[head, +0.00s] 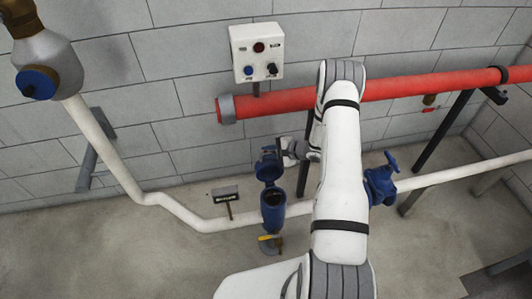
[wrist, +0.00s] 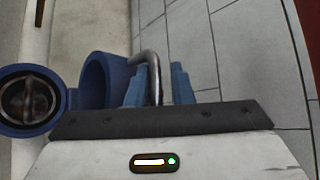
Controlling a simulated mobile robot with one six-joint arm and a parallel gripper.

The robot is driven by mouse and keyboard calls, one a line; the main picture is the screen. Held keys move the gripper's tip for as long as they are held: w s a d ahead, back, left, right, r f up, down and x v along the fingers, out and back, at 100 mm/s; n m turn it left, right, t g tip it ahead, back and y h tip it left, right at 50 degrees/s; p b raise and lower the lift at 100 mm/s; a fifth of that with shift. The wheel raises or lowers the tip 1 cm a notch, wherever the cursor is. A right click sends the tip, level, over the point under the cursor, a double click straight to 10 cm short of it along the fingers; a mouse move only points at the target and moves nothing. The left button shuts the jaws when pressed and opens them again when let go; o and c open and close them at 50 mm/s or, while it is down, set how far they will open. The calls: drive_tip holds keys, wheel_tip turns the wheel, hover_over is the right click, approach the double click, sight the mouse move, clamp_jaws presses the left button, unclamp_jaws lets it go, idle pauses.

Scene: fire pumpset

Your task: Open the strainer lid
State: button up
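The blue strainer (head: 273,212) sits on the white pipe, its round mouth uncovered and facing up. Its blue lid (head: 268,166) stands raised on the far side of the mouth. The wrist view shows the open strainer mouth (wrist: 28,100) at the left and the lid (wrist: 103,80) beside it, tilted up. A bent metal handle (wrist: 150,62) runs from the lid to between my blue fingertips. My gripper (head: 284,150) is beside the raised lid. In the wrist view my gripper (wrist: 160,88) has its fingers apart around the handle, with a gap visible; the handle's lower end is hidden.
A blue valve (head: 380,184) is on the pipe to the right of my arm. A red pipe (head: 410,86) runs along the wall behind. A control box (head: 257,51) hangs above it. A small sign (head: 225,195) stands left of the strainer. Floor in front is clear.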

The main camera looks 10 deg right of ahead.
drive_tip(key=shift+s+a+f, duration=0.2)
drive_tip(key=shift+a+f, duration=0.05)
drive_tip(key=shift+f, duration=0.1)
drive_tip(key=v, duration=0.8)
drive_tip(key=shift+w+r, duration=0.15)
drive_tip(key=shift+w, duration=0.05)
drive_tip(key=shift+d, duration=0.15)
